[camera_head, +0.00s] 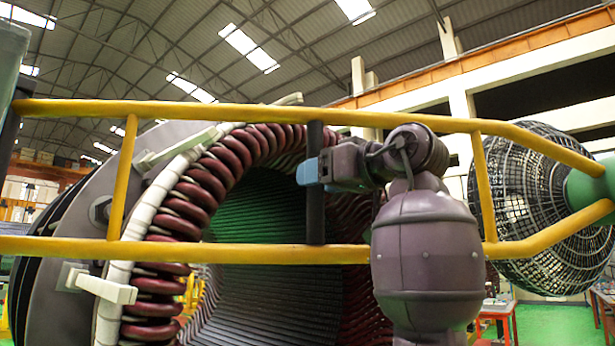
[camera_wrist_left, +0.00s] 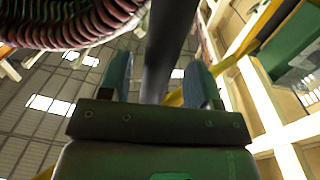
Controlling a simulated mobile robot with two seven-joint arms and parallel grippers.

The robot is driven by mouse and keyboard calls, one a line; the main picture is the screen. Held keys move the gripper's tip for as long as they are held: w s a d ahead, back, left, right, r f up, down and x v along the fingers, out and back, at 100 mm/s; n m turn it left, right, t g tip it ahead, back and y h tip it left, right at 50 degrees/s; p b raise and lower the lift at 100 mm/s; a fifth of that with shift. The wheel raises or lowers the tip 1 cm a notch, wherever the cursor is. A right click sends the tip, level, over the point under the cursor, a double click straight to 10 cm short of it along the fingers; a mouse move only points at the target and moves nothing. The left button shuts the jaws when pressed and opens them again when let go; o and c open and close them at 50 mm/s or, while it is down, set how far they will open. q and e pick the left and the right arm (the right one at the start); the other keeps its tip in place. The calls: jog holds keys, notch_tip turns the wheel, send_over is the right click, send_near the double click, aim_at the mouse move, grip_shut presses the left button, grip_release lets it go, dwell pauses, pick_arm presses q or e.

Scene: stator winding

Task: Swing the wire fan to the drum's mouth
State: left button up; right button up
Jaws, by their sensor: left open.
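The wire fan (camera_head: 530,200), a round cage of dark mesh, is at the right of the head view, well apart from the drum. The drum (camera_head: 75,200) is at the left; dark red coils (camera_head: 205,185) ring its open mouth (camera_head: 265,290). A yellow rail frame (camera_head: 210,250) crosses in front of both, with a dark upright post (camera_head: 315,218). My left gripper (camera_head: 308,172) is open at that post. In the left wrist view, the gripper's blue fingers (camera_wrist_left: 158,80) stand on either side of the dark post (camera_wrist_left: 172,40); contact cannot be told. My right gripper is not in view.
The red coils (camera_wrist_left: 60,15) also show at the upper left of the wrist view. A red-framed bench (camera_head: 497,312) stands at the lower right on a green floor. A green hub (camera_head: 585,188) sits at the fan's right side.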

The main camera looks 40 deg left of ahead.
pick_arm(q)
jog(key=shift+w+a, duration=0.15)
jog(key=shift+a, duration=0.7)
jog(key=shift+w+a, duration=0.15)
jog(key=shift+a, duration=0.65)
jog(key=shift+c, duration=0.3)
grip_shut()
